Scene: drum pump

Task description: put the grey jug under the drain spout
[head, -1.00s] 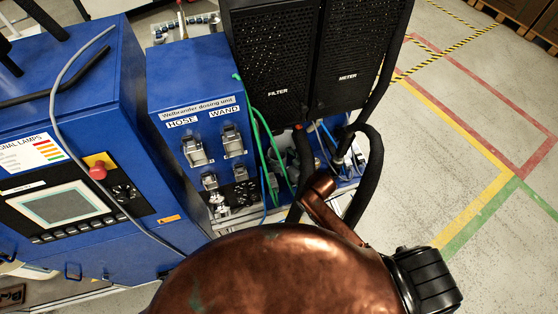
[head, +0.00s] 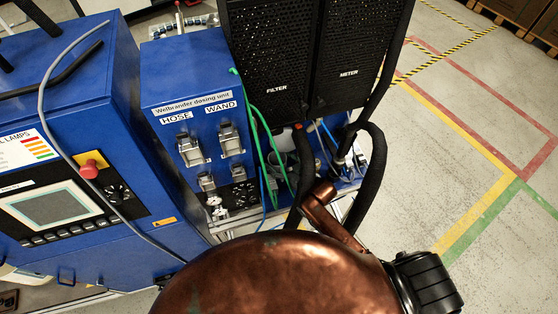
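A pale grey, rounded shape (head: 284,141) shows below the black filter housing, partly hidden by hoses. It may be the grey jug, but it is too small and covered to be sure. I cannot pick out the drain spout. A small orange-red tip (head: 299,127) shows beside the grey shape. My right gripper is largely hidden around the dark hoses and copper-coloured parts at the lower middle; its fingers cannot be made out. My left gripper is not in view.
The blue dosing unit (head: 185,85) has HOSE and WAND holders. The black FILTER and METER housing (head: 285,50) stands beside it. Green hoses (head: 262,130) and a thick black hose (head: 374,175) loop below. A blue cabinet (head: 95,130) stands left. The floor (head: 470,140) at right is clear.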

